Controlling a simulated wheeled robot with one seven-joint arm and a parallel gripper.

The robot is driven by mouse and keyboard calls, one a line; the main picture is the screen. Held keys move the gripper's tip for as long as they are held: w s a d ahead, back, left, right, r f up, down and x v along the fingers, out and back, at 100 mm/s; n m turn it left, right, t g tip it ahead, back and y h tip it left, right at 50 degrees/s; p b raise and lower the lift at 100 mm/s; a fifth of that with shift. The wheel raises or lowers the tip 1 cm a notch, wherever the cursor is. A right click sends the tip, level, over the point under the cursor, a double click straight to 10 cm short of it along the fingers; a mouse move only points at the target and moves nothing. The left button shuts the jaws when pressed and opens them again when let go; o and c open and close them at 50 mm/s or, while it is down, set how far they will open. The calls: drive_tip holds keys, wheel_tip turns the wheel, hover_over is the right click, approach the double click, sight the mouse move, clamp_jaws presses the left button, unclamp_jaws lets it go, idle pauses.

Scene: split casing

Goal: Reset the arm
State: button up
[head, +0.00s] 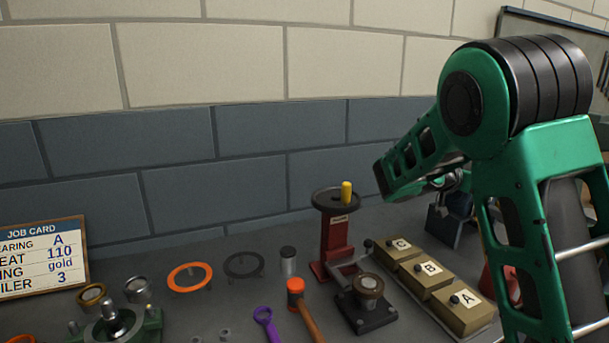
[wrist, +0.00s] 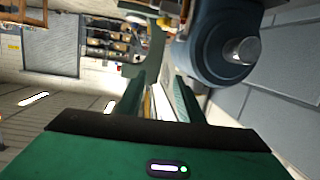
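My green arm stands at the right of the head view, bent at its elbow, with the forearm reaching left and down over the back of the bench. I cannot make out my gripper's fingers in the head view. In the wrist view, my gripper (wrist: 160,100) shows two green fingers standing apart, with a bright gap between them and nothing held. A dark blue rounded machine part (wrist: 215,50) with a metal end fills the upper right, close beside the fingers; I cannot tell whether they touch.
On the bench are boxes marked A (head: 463,309), B and C, a red stand with a handwheel (head: 335,235), a black fixture (head: 367,305), an orange-headed hammer (head: 303,305), a purple wrench (head: 266,322), an orange ring (head: 190,277) and a job card (head: 42,258). A dark blue machine (head: 452,222) is partly hidden behind my arm.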

drive_tip(key=s+d+f+g+y, duration=0.25)
drive_tip(key=s+f, duration=0.25)
drive_tip(key=s, duration=0.5)
drive_tip(key=s+d+f+g+y, duration=0.2)
drive_tip(key=s+f+y, duration=0.2)
drive_tip(key=s, duration=0.5)
drive_tip(key=s+a+f+n+y, duration=0.2)
drive_tip(key=s+a, duration=0.3)
drive_tip(key=s, duration=0.3)
drive_tip(key=s+a+f+n+g+y, duration=0.1)
drive_tip(key=s+a+n+y, duration=0.1)
drive_tip(key=s+a, duration=0.3)
drive_tip(key=s+a+f+n+g+y, duration=0.1)
drive_tip(key=s+a+y, duration=0.3)
drive_tip(key=s, duration=0.7)
drive_tip(key=shift+s+a+f+n, duration=0.35)
drive_tip(key=shift+a+f+n, duration=0.2)
drive_tip(key=shift+f, duration=0.25)
